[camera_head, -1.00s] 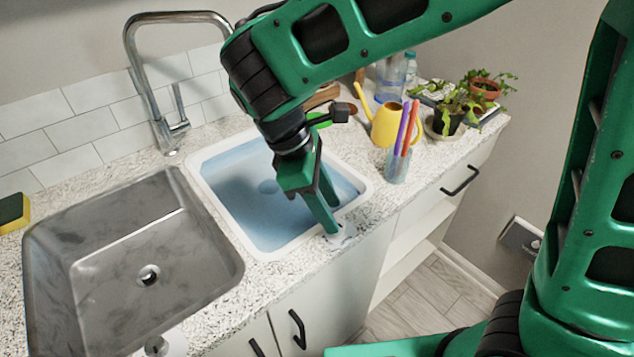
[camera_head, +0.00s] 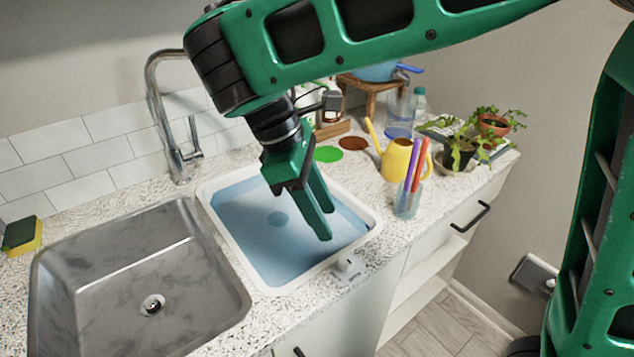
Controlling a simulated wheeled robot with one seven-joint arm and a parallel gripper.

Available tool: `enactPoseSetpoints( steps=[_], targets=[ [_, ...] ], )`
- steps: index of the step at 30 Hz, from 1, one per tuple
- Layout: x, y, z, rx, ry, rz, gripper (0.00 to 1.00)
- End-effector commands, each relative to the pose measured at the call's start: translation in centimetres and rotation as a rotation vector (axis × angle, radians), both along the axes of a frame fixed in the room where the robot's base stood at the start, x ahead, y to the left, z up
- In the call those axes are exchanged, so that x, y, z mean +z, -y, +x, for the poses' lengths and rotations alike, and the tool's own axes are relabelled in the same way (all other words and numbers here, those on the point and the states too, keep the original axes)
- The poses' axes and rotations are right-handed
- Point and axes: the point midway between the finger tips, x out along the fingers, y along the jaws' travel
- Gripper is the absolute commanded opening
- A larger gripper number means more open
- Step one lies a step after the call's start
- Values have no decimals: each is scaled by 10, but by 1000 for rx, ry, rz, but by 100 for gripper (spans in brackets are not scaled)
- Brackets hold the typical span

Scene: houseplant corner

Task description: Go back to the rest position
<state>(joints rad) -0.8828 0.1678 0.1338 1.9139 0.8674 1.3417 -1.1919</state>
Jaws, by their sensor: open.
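My gripper (camera_head: 326,222) is open and empty. Its green fingers point down over the blue-bottomed basin (camera_head: 235,208) with the white rim. The fingertips are near the basin's right side, and I cannot tell their exact height above it.
A metal sink (camera_head: 110,275) and tap (camera_head: 160,120) are at the left, with a sponge (camera_head: 22,236). A glass of pens (camera_head: 407,200), a yellow watering can (camera_head: 397,160), potted plants (camera_head: 462,152) and a small wooden stand (camera_head: 372,88) are at the right and back.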

Motion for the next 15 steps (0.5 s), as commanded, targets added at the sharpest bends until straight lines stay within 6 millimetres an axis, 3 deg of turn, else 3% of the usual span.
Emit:
enactPoseSetpoints(
  steps=[4,7,11,15],
  targets=[
    [1,7,3,-22,6,1,42],
    [3,32,12,-99,28,4,42],
    [6,91,26,-287,82,14,42],
    [6,163,29,-530,144,27,42]
  ],
)
